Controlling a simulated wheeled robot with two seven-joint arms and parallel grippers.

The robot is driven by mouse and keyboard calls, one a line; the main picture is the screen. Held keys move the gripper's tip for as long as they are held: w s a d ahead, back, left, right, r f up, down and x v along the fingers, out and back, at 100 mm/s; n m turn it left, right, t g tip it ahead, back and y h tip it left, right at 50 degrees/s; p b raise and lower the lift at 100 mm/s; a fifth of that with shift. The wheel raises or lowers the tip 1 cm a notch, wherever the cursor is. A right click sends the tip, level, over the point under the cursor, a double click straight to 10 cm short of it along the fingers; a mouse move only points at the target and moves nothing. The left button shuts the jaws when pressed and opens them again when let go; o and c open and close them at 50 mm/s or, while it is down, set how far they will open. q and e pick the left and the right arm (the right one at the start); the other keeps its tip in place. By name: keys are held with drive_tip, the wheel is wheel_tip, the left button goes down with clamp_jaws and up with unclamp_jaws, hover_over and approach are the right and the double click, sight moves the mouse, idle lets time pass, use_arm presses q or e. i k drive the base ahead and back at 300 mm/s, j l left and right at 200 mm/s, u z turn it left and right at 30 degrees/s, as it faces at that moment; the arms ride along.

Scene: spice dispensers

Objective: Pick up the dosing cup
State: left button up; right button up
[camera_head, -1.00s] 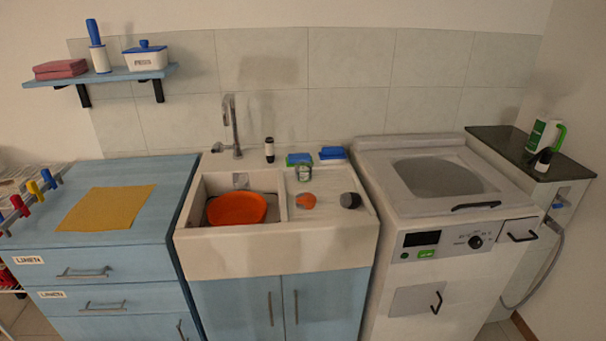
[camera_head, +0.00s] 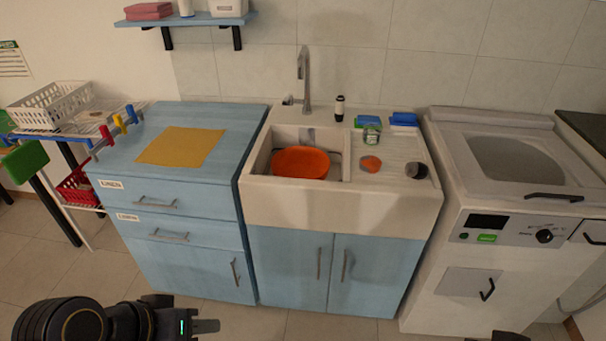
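No thing in view is plainly a dosing cup. A small dark grey cup-like thing (camera_head: 416,170) lies on the right of the sink's drainboard; I cannot tell whether it is the dosing cup. My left gripper (camera_head: 207,326) is low at the bottom left, in front of the blue drawers and well below and away from the sink top. Its fingers show side-on, and I cannot tell whether they are open. My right gripper is not clearly in view; only a dark piece shows at the bottom edge on the right.
The sink (camera_head: 342,212) holds an orange basin (camera_head: 300,162). A glass jar (camera_head: 371,134), an orange piece (camera_head: 370,164) and blue sponges (camera_head: 403,119) are on the drainboard. A washing machine (camera_head: 465,225) stands right, a blue drawer unit (camera_head: 150,198) left. The floor before them is clear.

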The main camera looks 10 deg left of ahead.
sight(371, 134)
drive_tip(key=i+l+u, duration=0.25)
drive_tip(key=i+l, duration=0.15)
drive_tip(key=i, duration=0.2)
drive_tip(key=i+u, duration=0.25)
drive_tip(key=i, duration=0.65)
